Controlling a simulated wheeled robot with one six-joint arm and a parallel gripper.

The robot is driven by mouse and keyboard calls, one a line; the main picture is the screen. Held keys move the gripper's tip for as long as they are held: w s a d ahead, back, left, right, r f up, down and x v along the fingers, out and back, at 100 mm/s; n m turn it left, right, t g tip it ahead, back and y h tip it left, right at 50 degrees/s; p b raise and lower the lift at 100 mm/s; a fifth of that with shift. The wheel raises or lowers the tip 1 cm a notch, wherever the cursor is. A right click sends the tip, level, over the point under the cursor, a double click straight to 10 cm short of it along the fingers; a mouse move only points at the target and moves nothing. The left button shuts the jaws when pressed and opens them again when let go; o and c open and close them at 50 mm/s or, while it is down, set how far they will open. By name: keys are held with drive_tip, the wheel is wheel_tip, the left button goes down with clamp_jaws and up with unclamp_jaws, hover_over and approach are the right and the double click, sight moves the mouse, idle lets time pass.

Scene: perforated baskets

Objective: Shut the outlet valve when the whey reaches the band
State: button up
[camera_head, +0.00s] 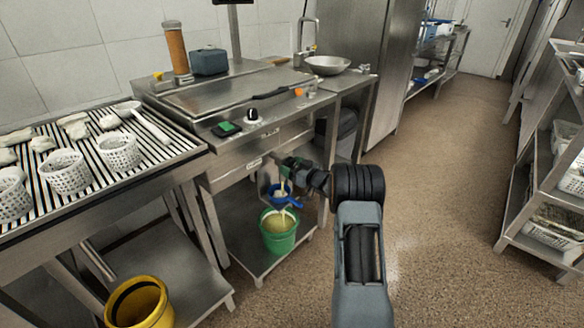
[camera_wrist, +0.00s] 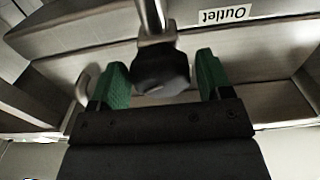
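The outlet valve has a dark knob (camera_wrist: 160,68) on a metal stem, under a label reading "Outlet" (camera_wrist: 224,15). My gripper (camera_wrist: 162,82) has its green fingers on either side of the knob, with a narrow gap at the right; I cannot tell whether the left finger touches. In the head view my gripper (camera_head: 290,165) is at the vat's front and mostly hides the valve.
The steel vat (camera_head: 225,98) stands behind the valve. A slatted drain table (camera_head: 95,190) with white perforated baskets (camera_head: 66,172) is at left, above a yellow bucket (camera_head: 140,304). A shelf rack (camera_head: 545,200) stands at right. The floor between is clear.

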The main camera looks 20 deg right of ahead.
drive_tip(key=c, duration=0.7)
drive_tip(key=shift+o, duration=0.2)
drive_tip(key=shift+r+m+p, duration=0.35)
drive_tip(key=shift+m+p, duration=0.25)
drive_tip(key=shift+p, duration=0.65)
drive_tip(key=shift+m+p, duration=0.5)
drive_tip(key=shift+p, duration=0.15)
drive_tip(key=shift+f+m+p, duration=0.1)
drive_tip(key=shift+m+p, duration=0.8)
drive_tip(key=shift+m, duration=0.2)
drive_tip(key=shift+f+m, duration=0.25)
drive_tip(key=shift+m, duration=0.15)
drive_tip(key=o, duration=0.9)
